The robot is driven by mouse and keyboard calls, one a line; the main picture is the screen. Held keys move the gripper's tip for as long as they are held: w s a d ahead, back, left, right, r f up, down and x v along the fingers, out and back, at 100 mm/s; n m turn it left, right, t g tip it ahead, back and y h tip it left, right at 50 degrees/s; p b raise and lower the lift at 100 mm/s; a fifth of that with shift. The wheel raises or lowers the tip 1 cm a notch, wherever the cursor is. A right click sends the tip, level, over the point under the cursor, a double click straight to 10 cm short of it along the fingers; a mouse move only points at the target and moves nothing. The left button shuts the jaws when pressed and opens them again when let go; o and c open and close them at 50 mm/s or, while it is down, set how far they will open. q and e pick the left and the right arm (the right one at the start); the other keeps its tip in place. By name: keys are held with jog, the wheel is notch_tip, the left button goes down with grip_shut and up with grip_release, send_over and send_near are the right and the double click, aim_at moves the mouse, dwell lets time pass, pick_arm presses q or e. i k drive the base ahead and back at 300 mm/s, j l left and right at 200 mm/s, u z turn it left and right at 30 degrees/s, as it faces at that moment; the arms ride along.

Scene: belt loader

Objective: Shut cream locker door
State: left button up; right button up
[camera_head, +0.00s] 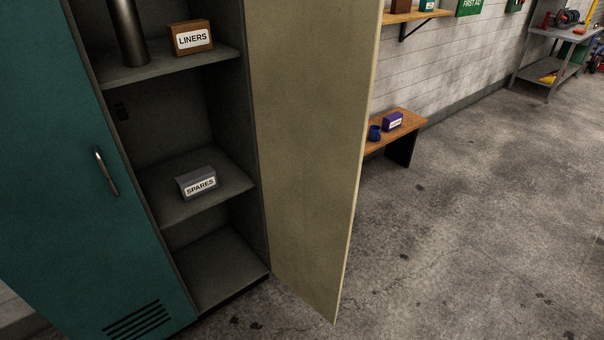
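The cream locker door (308,140) stands wide open, hinged at the right side of the open locker bay. I see its broad flat face, and its free edge points toward me and to the right. No handle shows on the part in view. The open locker bay (222,245) has shelves with a grey SPARES box (197,183), a brown LINERS box (190,38) and a metal cylinder (128,32). Neither of my grippers is in view.
A teal locker door (75,170) with a handle (106,171) is shut at left. A wooden bench (408,124) holding a blue mug and a purple box stands behind the cream door. A workbench (560,38) is far right. The concrete floor (470,230) at right is clear.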

aim_at(312, 63)
jog(key=k+u, duration=0.1)
jog(key=u, duration=0.65)
jog(key=k+j+u, duration=0.1)
jog(key=u, duration=0.25)
jog(key=i+l+u, duration=0.1)
jog(key=l+u, duration=0.4)
jog(key=l, duration=0.2)
jog(key=l+u, duration=0.5)
jog(key=l, duration=0.2)
jog(key=k+l, duration=0.1)
jog(key=l, duration=1.5)
jog(key=k+l, duration=0.15)
jog(key=l, duration=1.45)
jog(key=k, duration=0.05)
